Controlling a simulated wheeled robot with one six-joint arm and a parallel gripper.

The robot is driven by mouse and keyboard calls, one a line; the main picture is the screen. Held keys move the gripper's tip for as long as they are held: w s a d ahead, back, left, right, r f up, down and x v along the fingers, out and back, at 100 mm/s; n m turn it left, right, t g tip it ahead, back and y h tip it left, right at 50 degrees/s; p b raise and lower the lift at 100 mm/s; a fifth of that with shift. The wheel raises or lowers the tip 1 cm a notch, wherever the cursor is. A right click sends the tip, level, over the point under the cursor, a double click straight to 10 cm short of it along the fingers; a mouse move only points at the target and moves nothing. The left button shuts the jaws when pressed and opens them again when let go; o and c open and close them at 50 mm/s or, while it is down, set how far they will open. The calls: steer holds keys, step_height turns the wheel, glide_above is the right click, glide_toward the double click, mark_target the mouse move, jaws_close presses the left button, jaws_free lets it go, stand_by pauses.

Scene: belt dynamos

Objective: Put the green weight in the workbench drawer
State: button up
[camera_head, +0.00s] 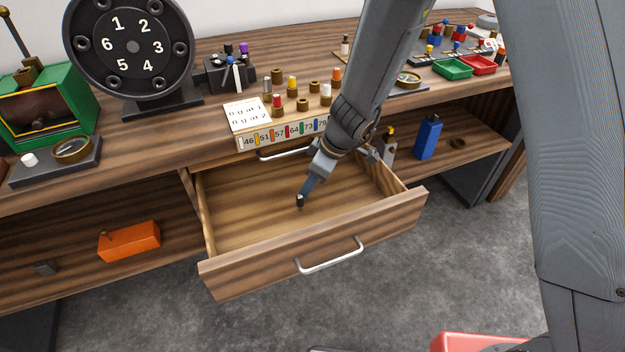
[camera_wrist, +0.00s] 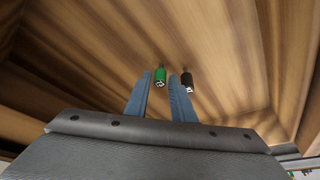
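The workbench drawer (camera_head: 270,262) is pulled out, and its wooden inside is in plain view. My gripper (camera_head: 302,198) reaches down into the drawer, near its middle. In the wrist view, my gripper (camera_wrist: 161,78) is open, with its two blue-grey fingers apart. The small green weight (camera_wrist: 160,79) shows between the fingertips, with a gap on either side. I cannot tell its exact depth from the tips. A similar black weight (camera_wrist: 187,81) is just right of the right finger. In the head view a dark piece shows at the fingertips; the green weight is hidden there.
The drawer's front has a silver handle (camera_head: 331,257). The benchtop above holds a row of small pegs, a white card (camera_head: 247,114) and a black numbered dial (camera_head: 133,45). An orange block (camera_head: 130,241) and a blue block (camera_head: 427,138) stand on the lower shelves.

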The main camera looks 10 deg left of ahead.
steer(key=shift+r, duration=0.1)
steer(key=shift+r, duration=0.3)
steer(key=v, duration=1.1)
steer(key=shift+r, duration=0.2)
steer(key=s+d+m, duration=0.2)
steer(key=d, duration=0.3)
steer(key=s+d+r+m+h, duration=0.1)
steer(key=s+d+m, duration=0.1)
steer(key=d, duration=0.3)
steer(key=s+d+r+m+h, duration=0.1)
steer(key=s+d+m, duration=0.1)
steer(key=d+m, duration=0.2)
steer(key=shift+s+d+r, duration=0.15)
steer(key=shift+s+d, duration=0.25)
steer(key=shift+d, duration=0.05)
steer(key=s+d+r+m+g+h, duration=0.1)
steer(key=s+d+m+h, duration=0.1)
steer(key=s+d+m, duration=0.6)
steer(key=s+d, duration=0.1)
steer(key=d, duration=0.3)
steer(key=shift+a+r, duration=0.1)
